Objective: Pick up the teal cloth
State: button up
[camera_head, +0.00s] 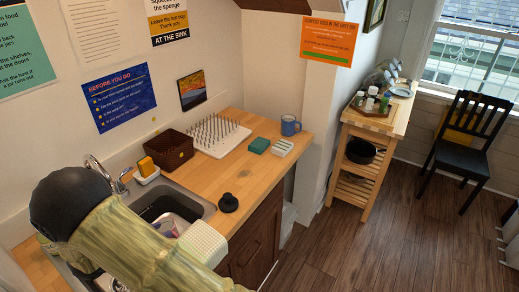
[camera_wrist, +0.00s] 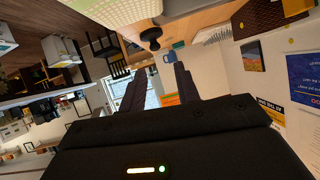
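A small folded teal item (camera_head: 258,145), which looks like the teal cloth, lies on the wooden counter (camera_head: 233,168) beside a pale, slotted block (camera_head: 283,148). I cannot make it out in the wrist view. My gripper (camera_wrist: 158,70) shows in the wrist view with its two dark fingers apart and nothing between them. It is away from the teal item. The gripper cannot be made out in the head view, where my arm covers the lower left.
A blue mug (camera_head: 290,126), white drying rack (camera_head: 220,133), brown basket (camera_head: 170,149) and black stopper (camera_head: 228,202) stand on the counter by the sink (camera_head: 196,207). A pale green checked thing (camera_head: 205,243) is near the front edge. A wooden cart (camera_head: 356,165) stands right; open floor lies beyond.

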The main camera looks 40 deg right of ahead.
jog(key=w+f+n+t+y+b, duration=0.2)
jog(key=w+n+t+y+b, duration=0.35)
jog(key=y+b, duration=0.2)
jog(key=s+f+n+y+b, duration=0.1)
jog(key=s+f+n+g+y+b, duration=0.1)
jog(key=s+b, duration=0.1)
jog(key=s+n+y+b, duration=0.1)
jog(key=s+n, duration=0.1)
jog(key=shift+s+f+g+b, duration=0.1)
jog(key=shift+f+g+b, duration=0.25)
jog(key=shift+f, duration=0.05)
jog(key=s+b, duration=0.1)
jog(key=s+f+n+g+y+b, duration=0.1)
jog(key=s, duration=0.1)
jog(key=s+d+f+n+b, duration=0.1)
jog(key=s, duration=0.1)
jog(key=shift+s+f+g+y, duration=0.2)
jog(key=shift+s+g+y, duration=0.05)
jog(key=shift+g+y, duration=0.15)
jog(key=s+d+f+n+g+b, duration=0.2)
jog(key=s, duration=0.4)
jog(key=s+d+f+n+g+b, duration=0.1)
jog(key=s+d+f, duration=0.1)
jog(key=s, duration=0.4)
jog(key=shift+s+d+n+g+h+b, duration=0.3)
jog(key=shift+s+n+g+h+b, duration=0.05)
jog(key=shift+s+g+b, duration=0.05)
jog(key=shift+o, duration=0.5)
